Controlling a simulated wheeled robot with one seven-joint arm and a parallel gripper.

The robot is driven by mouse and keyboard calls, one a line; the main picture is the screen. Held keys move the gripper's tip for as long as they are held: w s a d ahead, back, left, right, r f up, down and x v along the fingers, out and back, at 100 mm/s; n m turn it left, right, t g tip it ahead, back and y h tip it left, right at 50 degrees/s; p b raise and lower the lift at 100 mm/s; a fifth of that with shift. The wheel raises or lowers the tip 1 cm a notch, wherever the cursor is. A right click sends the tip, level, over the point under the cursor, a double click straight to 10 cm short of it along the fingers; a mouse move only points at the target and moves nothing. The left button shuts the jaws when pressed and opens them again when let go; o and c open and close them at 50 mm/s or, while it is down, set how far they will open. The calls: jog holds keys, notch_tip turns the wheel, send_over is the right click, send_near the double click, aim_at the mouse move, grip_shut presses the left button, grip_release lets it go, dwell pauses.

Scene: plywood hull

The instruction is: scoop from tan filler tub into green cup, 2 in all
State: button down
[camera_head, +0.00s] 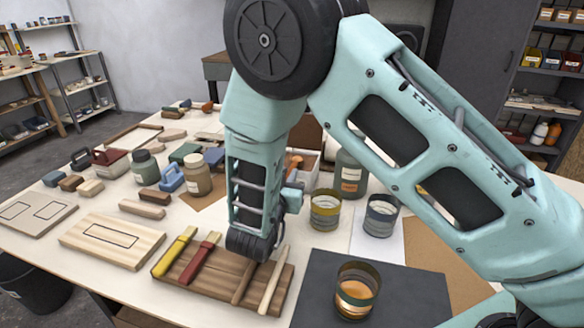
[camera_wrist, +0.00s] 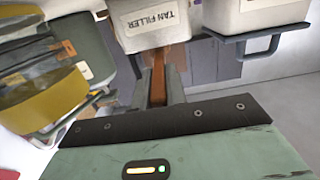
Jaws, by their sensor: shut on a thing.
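The tan filler tub (camera_wrist: 155,24), a white tub with a "TAN FILLER" label, is at the top of the wrist view. My gripper (camera_wrist: 161,84) is shut on a narrow brown handle (camera_wrist: 158,78), just in front of this tub. The handle's far end is hidden by the tub, so I cannot see any scoop bowl or its load. In the head view my arm hides the gripper's fingers. A clear cup with an olive-green rim (camera_head: 358,268) and orange-brown contents stands on a dark mat. Another cup with an olive-yellow band (camera_head: 325,209) stands behind it. I cannot tell surely which is the green cup.
A grey-banded cup (camera_head: 381,214) and a large labelled jar (camera_head: 351,174) stand at the right. A wooden board (camera_head: 215,284) with yellow- and red-handled tools lies in front. Jars and blocks crowd the table's left. A second white tub (camera_wrist: 262,12) is beside the tan filler tub.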

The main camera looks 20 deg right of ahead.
jog(key=shift+f, duration=0.15)
jog(key=shift+r+p, duration=2.8)
jog(key=shift+r, duration=1.05)
